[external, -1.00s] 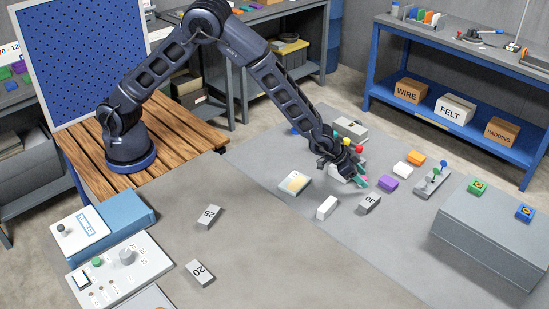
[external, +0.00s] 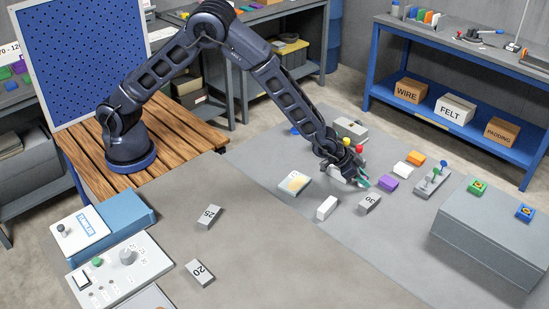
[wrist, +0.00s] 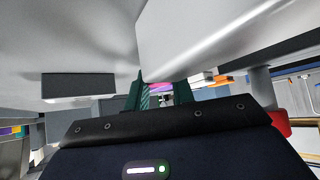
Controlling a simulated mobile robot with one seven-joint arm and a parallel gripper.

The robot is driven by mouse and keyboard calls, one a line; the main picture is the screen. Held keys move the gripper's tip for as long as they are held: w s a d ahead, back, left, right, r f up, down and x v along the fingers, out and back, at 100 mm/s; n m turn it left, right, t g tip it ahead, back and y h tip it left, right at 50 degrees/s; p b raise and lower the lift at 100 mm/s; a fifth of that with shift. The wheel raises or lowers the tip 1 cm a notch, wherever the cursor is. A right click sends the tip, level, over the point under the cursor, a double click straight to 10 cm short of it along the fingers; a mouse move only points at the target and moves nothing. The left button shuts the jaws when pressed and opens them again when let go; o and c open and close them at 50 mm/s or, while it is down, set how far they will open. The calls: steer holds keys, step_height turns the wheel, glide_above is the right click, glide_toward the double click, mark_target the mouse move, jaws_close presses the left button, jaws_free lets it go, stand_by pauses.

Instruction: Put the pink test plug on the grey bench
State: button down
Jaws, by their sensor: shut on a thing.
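My gripper (external: 362,182) has teal fingers and is low over the lighter part of the grey bench (external: 310,225), beside a pale block. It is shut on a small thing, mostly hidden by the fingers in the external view. In the wrist view, the teal fingers (wrist: 165,95) show past the dark gripper body, with a small pink patch, likely the pink test plug (wrist: 187,84), at them. I cannot tell whether the plug touches the bench.
A purple block (external: 388,184), a white block (external: 327,207) and a grey block marked 30 (external: 369,204) lie close to the gripper. Red and yellow knobs stand just behind it. A large grey box (external: 490,250) is at the right. The front middle is mostly clear.

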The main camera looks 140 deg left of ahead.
step_height(320, 180, up, 19)
steer(key=w+d+f+m+h, duration=0.1)
steer(key=d+f+m+h, duration=0.1)
steer(key=d, duration=1)
steer(key=w+d+f+m+t+h, duration=0.1)
steer(key=d+f+m+h, duration=0.1)
steer(key=d, duration=1)
steer(key=w+d+f+m+t+h, duration=0.1)
steer(key=d+f+m, duration=0.3)
steer(key=d, duration=0.8)
steer(key=shift+w+f+h, duration=0.3)
steer(key=shift+f+h, duration=0.2)
steer(key=shift+f, duration=0.05)
steer(key=s+d+m+h, duration=0.1)
steer(key=d, duration=0.4)
steer(key=s+d+m+h, duration=0.1)
steer(key=d, duration=0.4)
steer(key=s+d+m, duration=0.1)
steer(key=d+m, duration=0.1)
steer(key=d, duration=0.3)
steer(key=shift+s+r+h, duration=0.1)
steer(key=shift+r+h, duration=0.1)
steer(key=shift+h, duration=0.2)
steer(key=shift+d, duration=0.1)
